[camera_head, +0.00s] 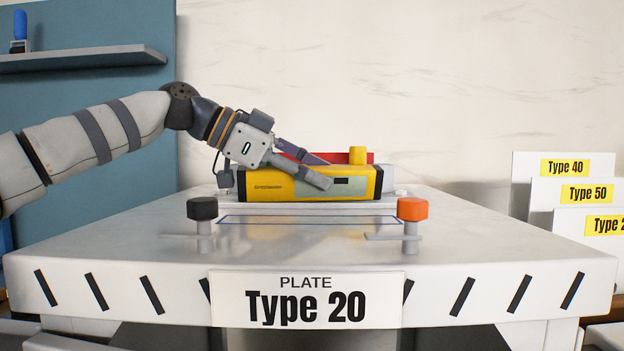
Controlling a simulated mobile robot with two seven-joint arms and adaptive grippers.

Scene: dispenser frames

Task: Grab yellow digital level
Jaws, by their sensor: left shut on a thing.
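The yellow digital level (350,193) lies lengthwise at the back of the grey table, with black ends and a small dark display on its front. My left gripper (322,170) comes in from the upper left and is shut on the level, one finger across its front face and the other over its top. The fingers hide part of the level's upper middle. My right gripper is out of view.
The table (120,238) has a "Type 20" plate sign (306,299) on its front. A black-capped post (203,208) and an orange-capped post (412,209) stand before the level. Signs (566,167) stand at the right. A shelf (80,59) hangs at the upper left.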

